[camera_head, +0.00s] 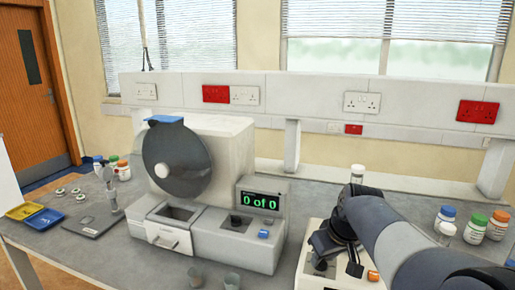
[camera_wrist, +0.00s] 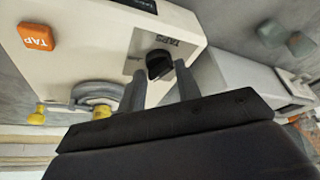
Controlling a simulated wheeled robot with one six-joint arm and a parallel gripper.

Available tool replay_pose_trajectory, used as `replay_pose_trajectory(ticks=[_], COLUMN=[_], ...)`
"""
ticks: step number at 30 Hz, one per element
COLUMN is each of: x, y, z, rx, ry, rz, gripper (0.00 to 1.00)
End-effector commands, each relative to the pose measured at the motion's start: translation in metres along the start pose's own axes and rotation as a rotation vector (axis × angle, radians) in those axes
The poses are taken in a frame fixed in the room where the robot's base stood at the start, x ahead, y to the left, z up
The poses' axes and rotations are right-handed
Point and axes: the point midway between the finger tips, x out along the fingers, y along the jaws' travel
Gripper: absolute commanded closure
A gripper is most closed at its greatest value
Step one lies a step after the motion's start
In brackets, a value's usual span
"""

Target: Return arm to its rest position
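My arm (camera_head: 390,225) reaches in from the lower right in the head view and bends down over a white tapping device. My dark gripper (camera_head: 325,243) is low over the device's top. In the wrist view the two grey fingers of my gripper (camera_wrist: 160,75) are apart, with nothing held between them. A black knob (camera_wrist: 160,65) marked TAPS shows just beyond the fingertips; I cannot tell if they touch it.
The tapping device (camera_head: 308,262) has an orange TAP button (camera_wrist: 37,37). A machine with a grey disc (camera_head: 177,160) and a "0 of 0" display (camera_head: 261,200) stands to the left. Capped bottles (camera_head: 475,229) stand at the right. Yellow and blue trays (camera_head: 44,220) lie far left.

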Motion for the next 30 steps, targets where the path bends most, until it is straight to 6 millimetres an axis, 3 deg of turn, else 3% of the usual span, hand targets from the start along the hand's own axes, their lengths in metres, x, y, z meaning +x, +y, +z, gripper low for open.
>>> replay_pose_trajectory(ticks=[30], x=[0.0004], y=[0.0071], z=[-0.0024], rx=[-0.597], ry=[0.001], rz=[-0.248], gripper=[0.68])
